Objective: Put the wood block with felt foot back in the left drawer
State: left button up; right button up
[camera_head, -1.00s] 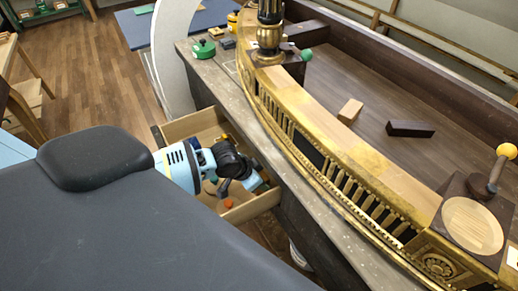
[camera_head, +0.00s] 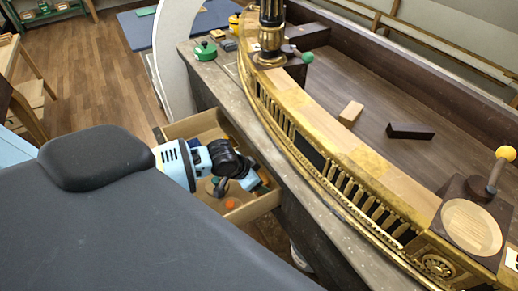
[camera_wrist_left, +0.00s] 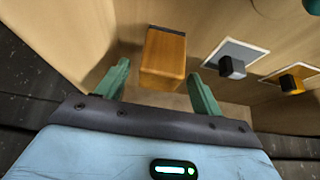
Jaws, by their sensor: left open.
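The wood block with felt foot (camera_wrist_left: 164,58) shows in the left wrist view as an orange-brown block with a dark strip at its far end. It appears to lie inside the open drawer (camera_head: 255,208); I cannot pick it out clearly in the head view. My left gripper (camera_wrist_left: 160,72) is open, with one green finger on each side of the block's near part. A gap shows on both sides, and the fingers are not closed on it. In the head view my left wrist reaches down into the drawer and hides part of its inside. My right gripper is not in view.
Pale squares with a dark knob (camera_wrist_left: 232,67) and an orange-based knob (camera_wrist_left: 291,83) lie right of the block. The gilt console rail (camera_head: 330,150) runs beside the drawer.

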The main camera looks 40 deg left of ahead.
pick_arm(q)
jog(key=p+v, duration=0.1)
jog(key=v, duration=0.8)
jog(key=shift+s+r, duration=0.15)
jog(key=shift+r, duration=0.2)
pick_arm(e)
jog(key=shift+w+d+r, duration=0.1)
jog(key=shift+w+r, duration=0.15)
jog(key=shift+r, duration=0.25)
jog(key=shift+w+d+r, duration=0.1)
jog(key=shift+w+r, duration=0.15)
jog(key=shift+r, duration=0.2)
